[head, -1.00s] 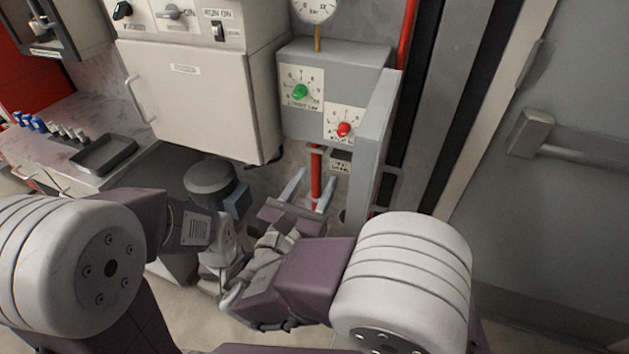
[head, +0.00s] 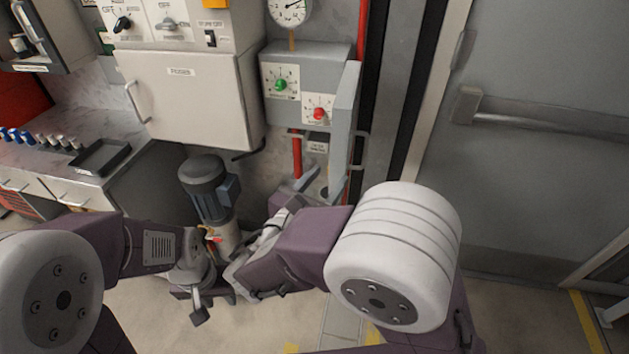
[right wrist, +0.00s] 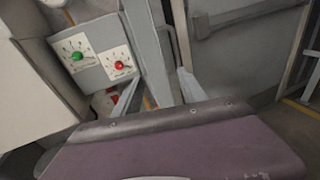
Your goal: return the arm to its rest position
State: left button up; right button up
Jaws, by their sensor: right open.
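My right arm reaches in from the right in the head view, and its gripper (head: 313,183) is in front of the wall below the grey control box. In the right wrist view the two grey fingers of the right gripper (right wrist: 158,95) stand apart with nothing between them. My left gripper (head: 199,296) hangs low in front of the pump motor, pointing down. Its fingers are too small and overlapped to tell if they are open. The lower part of the pump is partly hidden behind my arms.
The grey control box (head: 308,68) has a green knob (head: 281,85) and a red knob (head: 319,113). A dark pump motor (head: 206,188) stands on the floor. A white cabinet (head: 185,100) and a counter (head: 60,165) are left. A grey door (head: 550,170) is right, with clear floor before it.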

dwell(0.3)
jog(key=s+d+f+m+g+p, duration=0.2)
jog(key=s+d+f+m+g, duration=0.25)
jog(key=d, duration=0.25)
jog(key=s+d+f+m+g+p, duration=0.2)
jog(key=s+d+f+m+g, duration=0.1)
jog(key=d+m+g, duration=0.25)
jog(key=s+f+m+g+y+p, duration=0.1)
jog(key=s+f+m+y+p, duration=0.1)
jog(key=m, duration=0.7)
jog(key=s+a+f+m+g+y+p, duration=0.1)
jog(key=s+f+m+g+y+p, duration=0.1)
jog(key=s+m+y, duration=0.2)
jog(key=m+y, duration=0.3)
jog(key=m, duration=0.3)
jog(key=shift+s+a+p, duration=0.15)
jog(key=shift+a+p, duration=0.1)
jog(key=shift+p, duration=0.15)
